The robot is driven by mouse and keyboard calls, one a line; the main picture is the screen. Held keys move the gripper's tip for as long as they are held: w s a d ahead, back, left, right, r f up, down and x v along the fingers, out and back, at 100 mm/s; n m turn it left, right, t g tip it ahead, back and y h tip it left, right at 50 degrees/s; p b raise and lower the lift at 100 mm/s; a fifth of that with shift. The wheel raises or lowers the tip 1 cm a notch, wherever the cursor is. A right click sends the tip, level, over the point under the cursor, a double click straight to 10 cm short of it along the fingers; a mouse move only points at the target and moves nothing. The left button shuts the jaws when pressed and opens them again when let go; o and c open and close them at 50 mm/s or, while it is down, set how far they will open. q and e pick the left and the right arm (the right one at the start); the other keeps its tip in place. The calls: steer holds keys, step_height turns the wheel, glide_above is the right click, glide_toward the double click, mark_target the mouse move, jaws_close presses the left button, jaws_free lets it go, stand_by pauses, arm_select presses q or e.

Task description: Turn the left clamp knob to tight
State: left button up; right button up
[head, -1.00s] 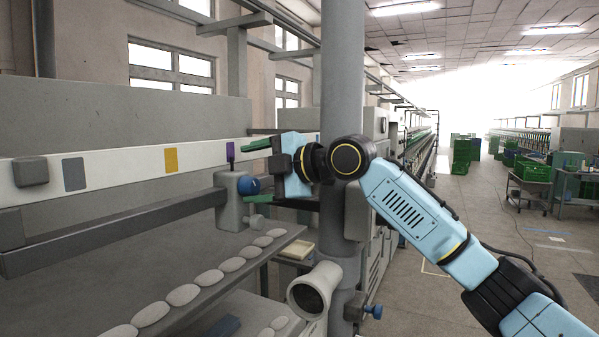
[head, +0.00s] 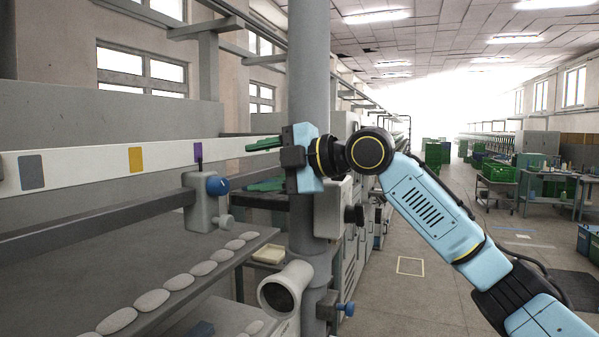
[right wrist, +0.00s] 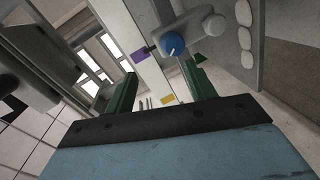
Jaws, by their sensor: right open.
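A smaller grey knob (head: 224,221) sticks out of the block's lower side. My right gripper (head: 262,165) is open and empty, its green fingers pointing left, to the right of the blue knob and apart from it. In the right wrist view the blue knob (right wrist: 174,45) lies beyond the fingertips, nearer the right finger. My left gripper is not in view.
A grey column (head: 309,100) stands behind my right gripper. A pale beam (head: 90,165) with coloured patches runs behind the clamp block. A grey shelf (head: 130,262) with several pale oval discs lies below. Another blue knob (head: 348,309) is low on the column.

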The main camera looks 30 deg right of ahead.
steer(key=f+b+v, duration=0.1)
steer(key=b+v, duration=0.1)
steer(key=v, duration=0.5)
steer(key=shift+f, duration=0.25)
stand_by(0.5)
